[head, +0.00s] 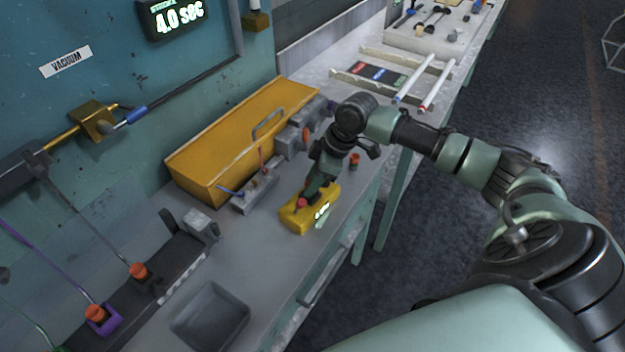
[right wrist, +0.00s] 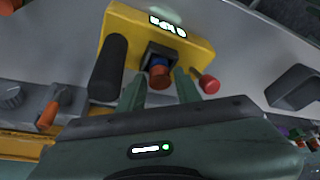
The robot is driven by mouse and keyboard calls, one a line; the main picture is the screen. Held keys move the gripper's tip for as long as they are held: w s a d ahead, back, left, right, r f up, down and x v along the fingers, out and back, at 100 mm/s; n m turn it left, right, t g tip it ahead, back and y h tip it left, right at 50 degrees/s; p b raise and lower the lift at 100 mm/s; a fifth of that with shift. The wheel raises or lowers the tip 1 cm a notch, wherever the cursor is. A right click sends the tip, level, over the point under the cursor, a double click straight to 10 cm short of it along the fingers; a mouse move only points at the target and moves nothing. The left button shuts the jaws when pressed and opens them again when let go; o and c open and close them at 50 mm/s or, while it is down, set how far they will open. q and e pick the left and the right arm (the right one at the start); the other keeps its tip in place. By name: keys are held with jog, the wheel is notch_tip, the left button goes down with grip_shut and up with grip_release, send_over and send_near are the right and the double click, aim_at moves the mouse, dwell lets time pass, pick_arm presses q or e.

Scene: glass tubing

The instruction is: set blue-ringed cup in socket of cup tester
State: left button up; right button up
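The cup tester (head: 296,216) is a yellow box on the bench; it also shows in the right wrist view (right wrist: 118,28), with a lit display, a black cylinder and a red knob. An orange cup with a blue ring (right wrist: 158,72) sits in the tester's dark square socket (right wrist: 160,52) in the right wrist view. My right gripper (right wrist: 160,88) is open, with its two fingers on either side of the cup and a gap visible at each side. In the head view my right gripper (head: 322,188) is over the tester and hides the cup. My left gripper is not in view.
A yellow toolbox (head: 225,140) stands behind the tester, with small grey fixtures (head: 258,188) before it. Another orange cup (head: 354,160) stands to the right. A grey bin (head: 185,325) and a rack with orange cups (head: 138,272) are at left. The bench edge is close to the tester.

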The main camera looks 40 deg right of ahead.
jog(key=shift+r, duration=0.1)
jog(key=b+v, duration=0.2)
jog(key=v, duration=1)
jog(key=shift+w+a+r, duration=0.1)
